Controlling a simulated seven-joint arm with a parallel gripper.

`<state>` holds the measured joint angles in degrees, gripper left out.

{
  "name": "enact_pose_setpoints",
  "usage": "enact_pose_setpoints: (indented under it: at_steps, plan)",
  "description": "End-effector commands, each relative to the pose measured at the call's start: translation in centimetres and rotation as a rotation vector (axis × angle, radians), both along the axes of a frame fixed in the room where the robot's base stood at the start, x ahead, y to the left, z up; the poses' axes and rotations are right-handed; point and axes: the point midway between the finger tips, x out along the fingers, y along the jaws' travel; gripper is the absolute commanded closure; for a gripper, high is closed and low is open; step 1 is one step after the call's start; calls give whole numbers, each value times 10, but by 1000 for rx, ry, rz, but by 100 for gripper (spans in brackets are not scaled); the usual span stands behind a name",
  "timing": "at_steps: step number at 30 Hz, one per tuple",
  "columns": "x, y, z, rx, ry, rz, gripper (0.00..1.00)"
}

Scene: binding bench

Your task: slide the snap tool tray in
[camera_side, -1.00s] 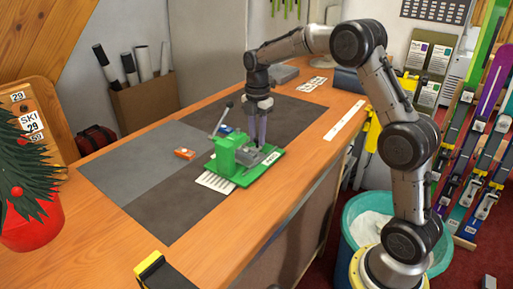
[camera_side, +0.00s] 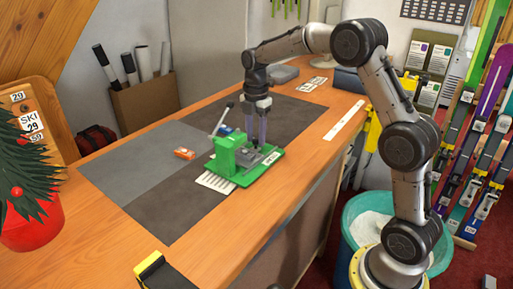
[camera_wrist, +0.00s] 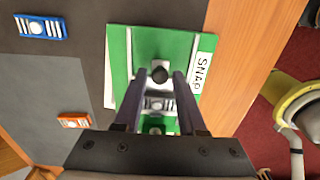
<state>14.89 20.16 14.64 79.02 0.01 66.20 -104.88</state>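The green snap press (camera_side: 222,155) stands on a green base marked SNAP (camera_wrist: 201,73) on the dark mat. A grey metal tray (camera_side: 252,158) lies on the base beside the press body. My gripper (camera_side: 259,146) points down over the tray. In the wrist view my gripper (camera_wrist: 160,78) is open, one finger on each side of the knob, with gaps showing. The part of the tray nearest the press is partly hidden by the fingers.
A raised lever (camera_side: 221,119) rises from the press. An orange box (camera_side: 184,153) and a blue one (camera_side: 225,130) lie on the mat near it. A white striped card (camera_side: 216,182) sticks out from under the base. The grey mat (camera_side: 135,160) at left is clear.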

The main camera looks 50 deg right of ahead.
Motion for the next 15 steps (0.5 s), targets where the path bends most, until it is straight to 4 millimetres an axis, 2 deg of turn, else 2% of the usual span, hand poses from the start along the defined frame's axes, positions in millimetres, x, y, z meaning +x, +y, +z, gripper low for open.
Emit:
enact_pose_setpoints:
  at_steps: [15]
  plan:
    - [0,0,47,-1,-3,0,60]
